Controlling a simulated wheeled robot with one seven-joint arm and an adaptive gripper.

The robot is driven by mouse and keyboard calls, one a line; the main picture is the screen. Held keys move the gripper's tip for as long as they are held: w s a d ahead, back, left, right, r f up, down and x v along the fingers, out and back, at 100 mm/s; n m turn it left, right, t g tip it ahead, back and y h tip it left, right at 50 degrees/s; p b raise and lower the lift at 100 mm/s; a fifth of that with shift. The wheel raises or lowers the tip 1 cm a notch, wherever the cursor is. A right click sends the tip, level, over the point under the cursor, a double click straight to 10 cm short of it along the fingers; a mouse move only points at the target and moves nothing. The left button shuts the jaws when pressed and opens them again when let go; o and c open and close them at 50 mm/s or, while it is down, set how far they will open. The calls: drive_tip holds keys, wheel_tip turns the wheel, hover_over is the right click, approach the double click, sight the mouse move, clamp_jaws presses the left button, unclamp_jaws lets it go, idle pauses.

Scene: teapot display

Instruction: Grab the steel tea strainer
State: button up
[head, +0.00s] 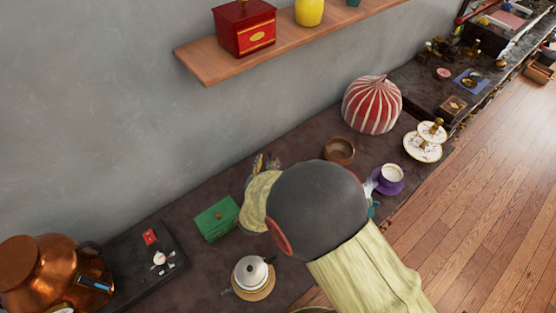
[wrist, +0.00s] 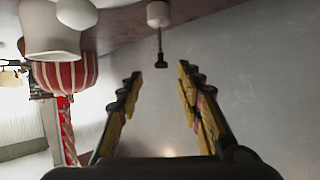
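I cannot pick out the steel tea strainer for certain in either view. In the wrist view, which looks upside down, a small white pot (wrist: 158,13) has a thin dark stem (wrist: 161,45) with a dark blunt end standing out of it; I cannot tell whether this is the strainer. My gripper (wrist: 157,85) is open in the wrist view, its yellow-padded fingers spread with nothing between them. In the head view the gripper's fingers (head: 265,163) show past my grey arm joint, above the counter near the wall. My arm hides part of the counter.
The counter holds a green box (head: 217,218), a white teapot (head: 251,271), a copper pot (head: 40,272), a brown bowl (head: 339,150), a white cup (head: 391,173) on a purple saucer and a striped dome (head: 372,105). A wooden shelf (head: 200,66) juts from the wall.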

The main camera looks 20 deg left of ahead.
sight(269, 154)
drive_tip(key=shift+b+x, duration=0.35)
drive_tip(key=shift+x, duration=0.75)
drive_tip(key=b+x, duration=0.2)
drive_tip(key=x, duration=0.3)
drive_tip(key=shift+w+a+f, duration=0.15)
drive_tip(key=shift+w+f, duration=0.1)
drive_tip(key=shift+r, duration=0.1)
drive_tip(key=shift+c, duration=1.2)
clamp_jaws()
